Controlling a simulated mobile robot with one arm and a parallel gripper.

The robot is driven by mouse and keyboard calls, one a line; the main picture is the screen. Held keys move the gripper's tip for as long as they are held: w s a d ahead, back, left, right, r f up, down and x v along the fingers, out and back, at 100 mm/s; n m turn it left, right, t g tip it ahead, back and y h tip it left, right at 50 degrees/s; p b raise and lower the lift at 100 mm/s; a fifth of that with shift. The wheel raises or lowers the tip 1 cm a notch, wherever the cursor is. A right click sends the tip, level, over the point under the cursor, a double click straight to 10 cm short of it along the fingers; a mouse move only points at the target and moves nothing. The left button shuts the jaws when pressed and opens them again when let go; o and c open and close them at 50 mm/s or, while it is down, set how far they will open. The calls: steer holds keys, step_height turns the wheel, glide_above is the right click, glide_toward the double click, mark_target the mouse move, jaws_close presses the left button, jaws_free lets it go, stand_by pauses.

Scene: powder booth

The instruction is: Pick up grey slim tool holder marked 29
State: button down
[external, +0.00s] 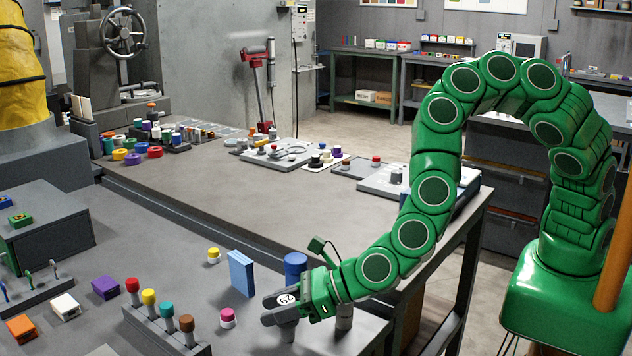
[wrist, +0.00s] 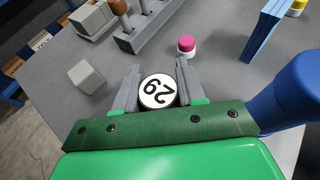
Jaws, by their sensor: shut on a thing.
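The grey slim tool holder marked 29 (external: 287,299) is between the fingers of my gripper (external: 284,308), near the front of the grey table. Its round white top with black digits faces up, and it looks upright. In the wrist view the top of the holder (wrist: 158,92) reads upside down, with one grey finger of my gripper (wrist: 157,88) on each side. My gripper is shut on it. Most of its body is hidden by the fingers, and I cannot tell whether its foot touches the table.
A pink-topped piece (external: 228,318) and a rack of coloured-knob tools (external: 165,330) stand to the left. A blue upright block (external: 241,274) and a blue cylinder (external: 295,267) stand behind. A pale grey block (wrist: 86,77) lies near the table edge.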

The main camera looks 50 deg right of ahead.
step_height(320, 180, up, 10)
stand_by(0.6)
